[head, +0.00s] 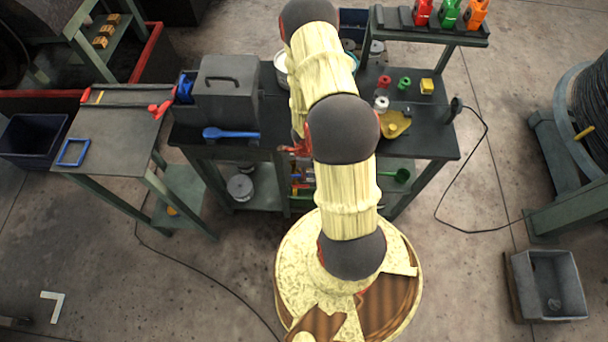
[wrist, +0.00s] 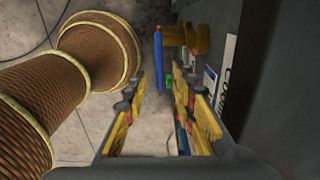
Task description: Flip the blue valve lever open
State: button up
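The blue valve lever (wrist: 159,50) is a straight bar beside a brass valve body (wrist: 188,38) in the wrist view, with the dark bench side to its right. The lever lies beyond the fingertips, roughly in line with the gap, and does not appear touched. In the head view my gripper is hidden behind my arm.
The grey box (head: 228,88) stands on the bench behind the blue handle. A side table (head: 105,135) stands left. A labelled plate (wrist: 228,62) is close right of the valve.

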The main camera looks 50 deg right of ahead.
jog(key=shift+f, duration=0.75)
jog(key=c, duration=0.3)
jog(key=c, duration=0.4)
grip_shut()
